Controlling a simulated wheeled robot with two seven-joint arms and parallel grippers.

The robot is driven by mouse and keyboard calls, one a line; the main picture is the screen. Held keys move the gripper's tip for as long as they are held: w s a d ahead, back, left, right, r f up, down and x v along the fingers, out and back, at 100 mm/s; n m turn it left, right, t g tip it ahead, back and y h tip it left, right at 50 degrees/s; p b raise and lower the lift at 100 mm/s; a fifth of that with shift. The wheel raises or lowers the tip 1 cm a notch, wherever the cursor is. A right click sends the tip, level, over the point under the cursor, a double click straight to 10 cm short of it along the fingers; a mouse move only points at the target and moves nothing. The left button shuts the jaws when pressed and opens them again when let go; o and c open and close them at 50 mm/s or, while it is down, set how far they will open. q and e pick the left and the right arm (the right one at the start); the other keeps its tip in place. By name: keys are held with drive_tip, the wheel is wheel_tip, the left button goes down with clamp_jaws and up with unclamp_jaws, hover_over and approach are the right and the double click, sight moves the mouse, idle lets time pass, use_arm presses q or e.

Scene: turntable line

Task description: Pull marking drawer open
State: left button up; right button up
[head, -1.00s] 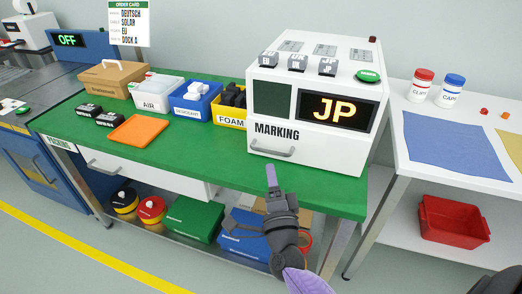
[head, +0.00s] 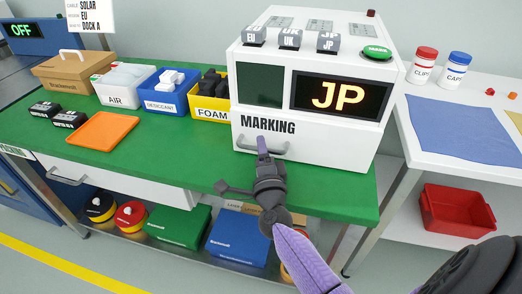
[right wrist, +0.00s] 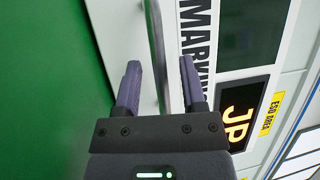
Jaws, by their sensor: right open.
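The marking drawer is the lower front of the white marking machine (head: 300,139), labelled MARKING, and it looks closed. Its grey bar handle (head: 277,150) sits below the label at the left. My right gripper (head: 262,146) is at the handle in the head view. In the right wrist view, its two purple fingers (right wrist: 161,85) are apart, with the handle bar (right wrist: 158,50) running between them. The jaws are open and not clamped on the bar. Whether either finger touches it is unclear. My left gripper is not in view.
The green bench (head: 200,165) holds an orange tray (head: 102,131), a cardboard box (head: 75,72) and bins to the left. A white table (head: 440,150) with a blue cloth (head: 463,130) stands right. Bare green bench lies before the machine.

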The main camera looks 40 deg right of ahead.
drive_tip(key=shift+w+d, duration=0.1)
drive_tip(key=shift+w, duration=0.1)
clamp_jaws()
idle(1.0)
idle(0.3)
